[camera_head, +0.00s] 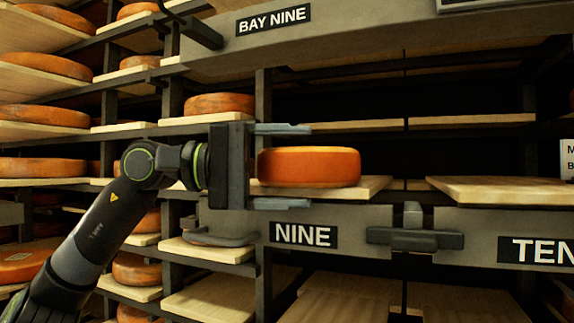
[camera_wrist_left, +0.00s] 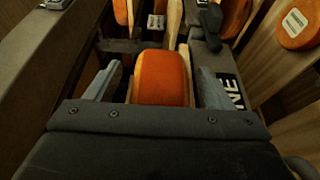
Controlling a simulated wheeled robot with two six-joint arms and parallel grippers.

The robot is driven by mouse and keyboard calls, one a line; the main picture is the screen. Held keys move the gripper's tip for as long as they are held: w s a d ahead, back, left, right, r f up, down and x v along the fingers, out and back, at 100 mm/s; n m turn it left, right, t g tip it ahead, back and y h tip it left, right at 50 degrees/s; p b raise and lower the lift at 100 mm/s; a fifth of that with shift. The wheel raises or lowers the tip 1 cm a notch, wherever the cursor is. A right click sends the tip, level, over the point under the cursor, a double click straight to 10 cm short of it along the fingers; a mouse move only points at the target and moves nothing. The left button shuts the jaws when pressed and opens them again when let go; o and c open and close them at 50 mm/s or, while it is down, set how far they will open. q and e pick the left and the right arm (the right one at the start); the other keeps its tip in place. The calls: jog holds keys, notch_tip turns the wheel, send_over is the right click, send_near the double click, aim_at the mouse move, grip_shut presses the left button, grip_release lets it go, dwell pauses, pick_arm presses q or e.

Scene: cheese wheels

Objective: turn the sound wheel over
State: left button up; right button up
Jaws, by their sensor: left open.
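An orange cheese wheel (camera_head: 308,167) lies flat on a wooden board (camera_head: 350,188) above the NINE label (camera_head: 303,234). My left gripper (camera_head: 282,166) comes in from the left, level with the wheel. Its fingers are open, one above the wheel and one lower, by the board's front edge. The wheel's left edge reaches in toward the gap between them. In the left wrist view the wheel (camera_wrist_left: 162,78) stands between the two open fingers (camera_wrist_left: 158,88), with space showing at both sides. I cannot tell whether either finger touches it. My right gripper is not in view.
An empty board (camera_head: 500,190) lies to the right above the TEN label (camera_head: 543,251). A dark bracket (camera_head: 414,236) sticks out between the two labels. A shelf beam with the BAY NINE sign (camera_head: 273,19) runs overhead. More wheels (camera_head: 219,104) fill the racks at the left.

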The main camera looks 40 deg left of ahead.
pick_arm(q)
jog(key=shift+s+a+f+b, duration=0.15)
jog(key=shift+a+b, duration=0.15)
jog(key=shift+b, duration=0.15)
jog(key=b+v, duration=0.6)
jog(key=v, duration=0.1)
jog(key=shift+s+a, duration=0.15)
jog(key=shift+a, duration=0.1)
jog(key=b+v, duration=0.2)
jog(key=v, duration=0.7)
jog(key=shift+s+r+b, duration=0.15)
jog(key=shift+r+b, duration=0.1)
jog(key=shift+b, duration=0.15)
jog(key=shift+a, duration=0.1)
